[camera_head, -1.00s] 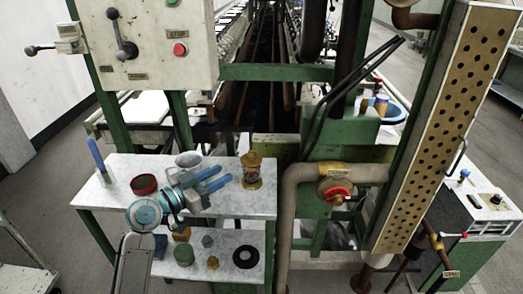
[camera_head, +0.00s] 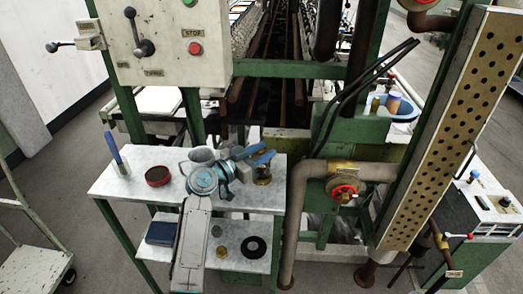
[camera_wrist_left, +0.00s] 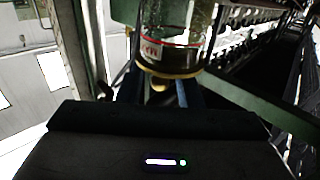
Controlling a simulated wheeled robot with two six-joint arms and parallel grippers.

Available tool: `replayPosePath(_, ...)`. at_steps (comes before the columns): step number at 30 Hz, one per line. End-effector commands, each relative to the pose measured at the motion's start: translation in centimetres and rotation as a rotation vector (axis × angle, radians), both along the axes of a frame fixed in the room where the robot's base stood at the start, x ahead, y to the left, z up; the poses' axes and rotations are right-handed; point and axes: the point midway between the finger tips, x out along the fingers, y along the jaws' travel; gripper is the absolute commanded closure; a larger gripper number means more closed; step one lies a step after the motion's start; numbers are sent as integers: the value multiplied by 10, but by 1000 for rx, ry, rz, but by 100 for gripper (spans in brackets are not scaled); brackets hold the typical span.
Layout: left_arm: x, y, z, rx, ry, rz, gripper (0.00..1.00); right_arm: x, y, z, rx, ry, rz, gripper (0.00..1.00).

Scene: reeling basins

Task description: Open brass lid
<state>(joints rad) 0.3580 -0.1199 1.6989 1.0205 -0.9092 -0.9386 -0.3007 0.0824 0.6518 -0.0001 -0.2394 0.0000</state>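A small glass jar with brass parts (camera_head: 262,176) stands on the pale upper table top, near its right end. Its upper part is mostly hidden by my left gripper (camera_head: 262,154) in the head view. That gripper has two blue fingers, spread apart, reaching right across the top of the jar. In the left wrist view the jar (camera_wrist_left: 172,35) shows close ahead, with a red and white label and a brass-coloured band. The blue fingers are dark and partly hidden there. I cannot tell whether they touch the jar. My right gripper is not in view.
On the table are a grey mug (camera_head: 198,157), a red round tin (camera_head: 158,176) and a blue-handled tool (camera_head: 118,155). The lower shelf holds a black ring (camera_head: 254,247) and small parts. A pipe with a red valve wheel (camera_head: 345,193) stands close right of the table.

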Motion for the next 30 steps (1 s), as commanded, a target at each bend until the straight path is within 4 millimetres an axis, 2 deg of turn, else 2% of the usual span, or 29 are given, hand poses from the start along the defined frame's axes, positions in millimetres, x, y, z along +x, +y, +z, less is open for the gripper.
replayPosePath(4, 0, 0, 0, 0, 0, 0, 67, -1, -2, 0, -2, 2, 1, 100)
replayPosePath(9, 0, 0, 0, 0, 0, 0, 100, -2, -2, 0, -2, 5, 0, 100)
replayPosePath(20, 0, 0, 4, 1, 23, 0, 100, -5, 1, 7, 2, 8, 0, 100)
replayPosePath(30, 6, 0, 18, 1, 215, 1, 100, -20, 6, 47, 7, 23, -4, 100)
